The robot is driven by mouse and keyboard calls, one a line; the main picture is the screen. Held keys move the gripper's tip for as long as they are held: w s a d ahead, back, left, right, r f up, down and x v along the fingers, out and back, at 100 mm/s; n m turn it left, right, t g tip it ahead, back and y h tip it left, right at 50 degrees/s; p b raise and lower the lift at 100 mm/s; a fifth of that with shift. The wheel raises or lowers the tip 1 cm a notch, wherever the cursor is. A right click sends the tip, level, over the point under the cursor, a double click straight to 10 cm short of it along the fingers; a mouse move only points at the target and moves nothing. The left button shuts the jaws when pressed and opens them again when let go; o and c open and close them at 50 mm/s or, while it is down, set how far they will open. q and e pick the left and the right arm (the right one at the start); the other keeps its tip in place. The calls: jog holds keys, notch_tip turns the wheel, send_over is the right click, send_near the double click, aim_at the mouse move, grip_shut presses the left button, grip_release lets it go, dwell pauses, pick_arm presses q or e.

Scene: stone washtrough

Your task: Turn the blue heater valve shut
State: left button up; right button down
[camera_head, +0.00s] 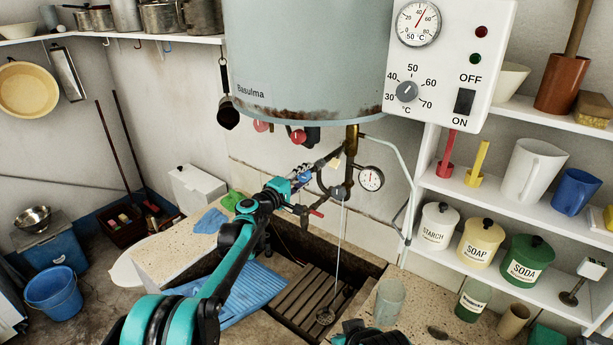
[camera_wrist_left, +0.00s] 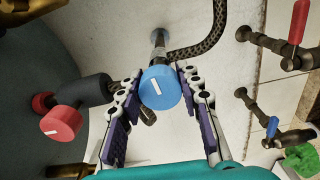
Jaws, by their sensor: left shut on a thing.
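The blue heater valve (camera_wrist_left: 160,90) is a round knob with a short white mark, in the middle of the left wrist view on a metal stem. In the head view my left gripper (camera_head: 302,178) reaches in under the grey heater tank (camera_head: 300,55), and the knob is hard to make out there. Only a dark and teal part of my body shows at the bottom edge; my right gripper cannot be made out.
Red knobs (camera_wrist_left: 62,123) sit left of the blue one in the wrist view. A red-handled tap (camera_wrist_left: 300,20) and a blue-handled tap (camera_wrist_left: 272,127) are to the right. A pressure gauge (camera_head: 371,179) and pipes crowd the space under the tank. Shelves (camera_head: 500,204) stand right.

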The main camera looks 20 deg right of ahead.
pick_arm(q)
jog(key=shift+m, duration=0.6)
jog(key=shift+f, duration=0.1)
jog(key=o, duration=1.2)
jog(key=shift+c, duration=0.2)
